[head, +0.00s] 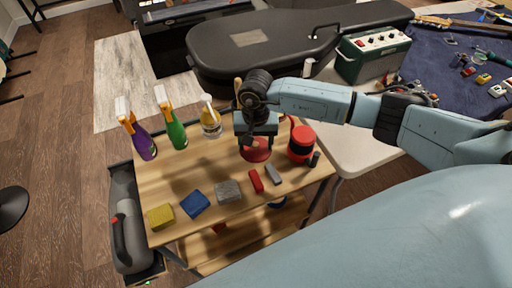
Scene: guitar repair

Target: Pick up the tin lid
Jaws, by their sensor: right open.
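The tin lid looks to be the round, dark red piece (257,154) on the wooden cart top, partly hidden by my right gripper. My right gripper (255,142) points down over this red piece, with its arm coming in from the right. It is open, and I see nothing held in it. From this angle I cannot tell whether its fingers touch the red piece. A red tin with a black band (301,143) stands just to the right. My left gripper is out of view.
On the cart top (180,182) are several spray bottles (176,132), a yellow sponge (161,217), a blue cloth (195,204), a grey block (228,191) and a red block (256,181). A black guitar case (290,45) lies behind.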

